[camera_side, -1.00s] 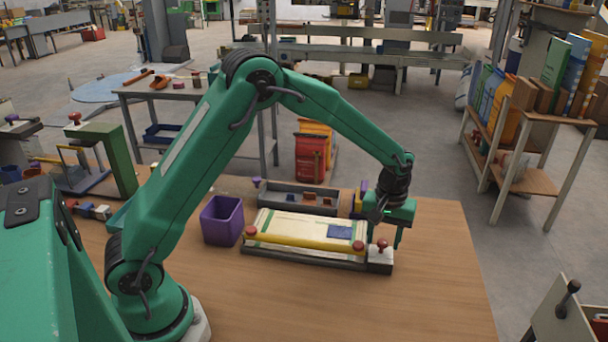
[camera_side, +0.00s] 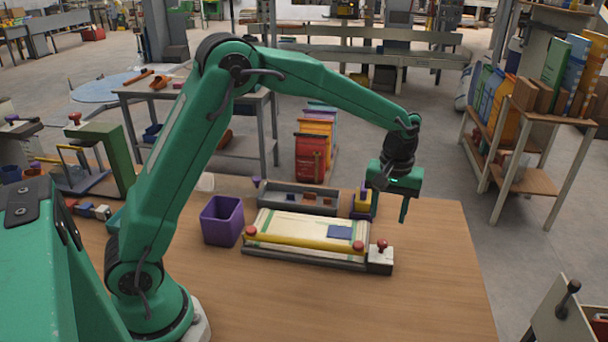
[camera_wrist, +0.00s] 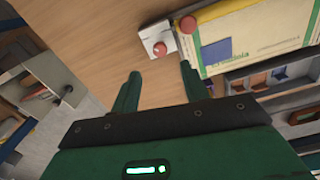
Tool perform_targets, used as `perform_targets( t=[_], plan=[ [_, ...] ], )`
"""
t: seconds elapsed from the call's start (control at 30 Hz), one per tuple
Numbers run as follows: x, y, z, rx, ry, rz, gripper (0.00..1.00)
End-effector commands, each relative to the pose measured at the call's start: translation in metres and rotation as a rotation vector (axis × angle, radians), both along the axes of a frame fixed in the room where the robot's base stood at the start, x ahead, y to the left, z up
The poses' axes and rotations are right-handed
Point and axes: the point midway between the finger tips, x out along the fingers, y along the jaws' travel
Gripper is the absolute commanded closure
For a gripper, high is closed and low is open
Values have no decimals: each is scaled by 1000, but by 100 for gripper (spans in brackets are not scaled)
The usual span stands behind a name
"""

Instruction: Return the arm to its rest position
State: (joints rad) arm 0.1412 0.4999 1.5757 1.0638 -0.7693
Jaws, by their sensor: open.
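My green arm reaches over the wooden table (camera_side: 400,290) in the side view. My gripper (camera_side: 390,208) hangs above the table's right part, its fingers pointing down, with nothing seen between them. In the wrist view the two fingers of my gripper (camera_wrist: 157,82) stand apart over bare wood. A flat board with a cream sack (camera_side: 290,228) and a yellow bar (camera_side: 300,241) lies left of and below the gripper. The red knob (camera_side: 382,244) on a white block at the board's right end is clear of the fingers.
A purple bin (camera_side: 222,220) stands left of the board. A grey tray (camera_side: 296,197) with small parts lies behind it. A yellow and purple item (camera_side: 362,201) stands close to the gripper. The table's front right is clear.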

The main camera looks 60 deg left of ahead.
Motion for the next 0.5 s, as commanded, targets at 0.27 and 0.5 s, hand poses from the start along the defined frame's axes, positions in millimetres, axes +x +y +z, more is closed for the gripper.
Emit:
perform_targets(
  t=[0.27,0.5],
  plan=[
    [0,0,1,0,-1,-1,55],
    [-9,4,16,-3,-23,-26,55]
  ],
)
